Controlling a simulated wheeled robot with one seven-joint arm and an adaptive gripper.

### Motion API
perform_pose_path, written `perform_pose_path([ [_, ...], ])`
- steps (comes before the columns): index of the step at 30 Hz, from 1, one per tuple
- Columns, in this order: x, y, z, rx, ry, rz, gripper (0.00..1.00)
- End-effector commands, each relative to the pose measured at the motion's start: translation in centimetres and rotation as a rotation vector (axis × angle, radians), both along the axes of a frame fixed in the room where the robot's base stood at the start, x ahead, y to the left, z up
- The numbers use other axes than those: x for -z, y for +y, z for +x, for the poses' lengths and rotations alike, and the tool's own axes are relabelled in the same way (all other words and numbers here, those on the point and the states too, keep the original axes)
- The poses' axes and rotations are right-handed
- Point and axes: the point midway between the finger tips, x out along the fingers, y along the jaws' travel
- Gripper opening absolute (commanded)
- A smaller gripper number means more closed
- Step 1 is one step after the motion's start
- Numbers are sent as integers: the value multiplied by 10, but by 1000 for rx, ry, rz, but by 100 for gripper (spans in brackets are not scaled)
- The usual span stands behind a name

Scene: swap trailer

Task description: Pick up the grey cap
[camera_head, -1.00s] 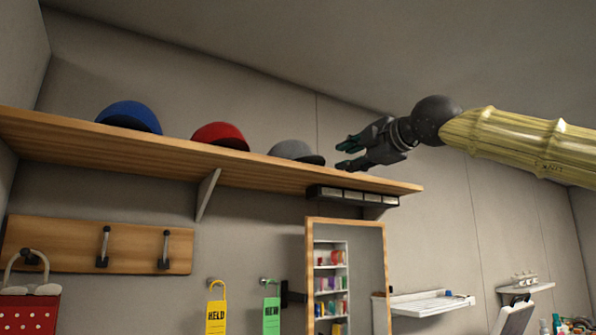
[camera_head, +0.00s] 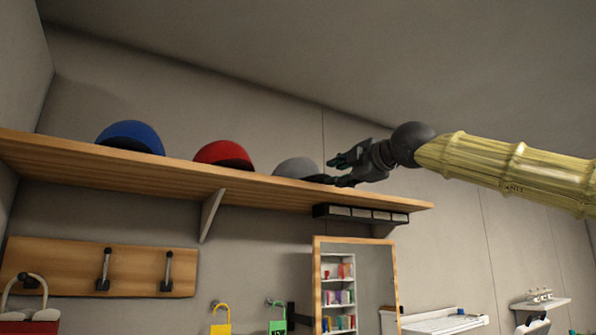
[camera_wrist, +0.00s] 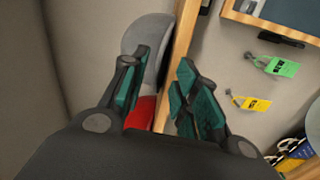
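The grey cap (camera_head: 296,168) rests on the high wooden shelf (camera_head: 240,186), the rightmost of three caps, with its dark brim toward the right. My gripper (camera_head: 338,171) is just right of the cap, at about the brim's height. In the wrist view my gripper (camera_wrist: 158,95) is open, its teal-padded fingers apart, and the grey cap (camera_wrist: 150,34) shows beyond the left finger. The shelf edge runs between the two fingers there. I cannot tell whether a finger touches the brim.
A red cap (camera_head: 224,153) and a blue cap (camera_head: 131,136) sit farther left on the shelf. A dark strip unit (camera_head: 361,214) hangs under the shelf's right end, above a wood-framed mirror (camera_head: 356,280).

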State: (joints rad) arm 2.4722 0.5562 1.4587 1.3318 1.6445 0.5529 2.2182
Motion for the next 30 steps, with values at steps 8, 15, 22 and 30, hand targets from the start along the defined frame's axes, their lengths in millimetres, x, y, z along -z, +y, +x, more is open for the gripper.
perform_pose_path([
  [8,-4,19,25,0,1,0,30],
  [15,-3,20,26,-1,1,-1,25],
  [22,-3,20,26,-1,2,-1,0],
  [30,-3,20,26,0,1,-1,0],
])
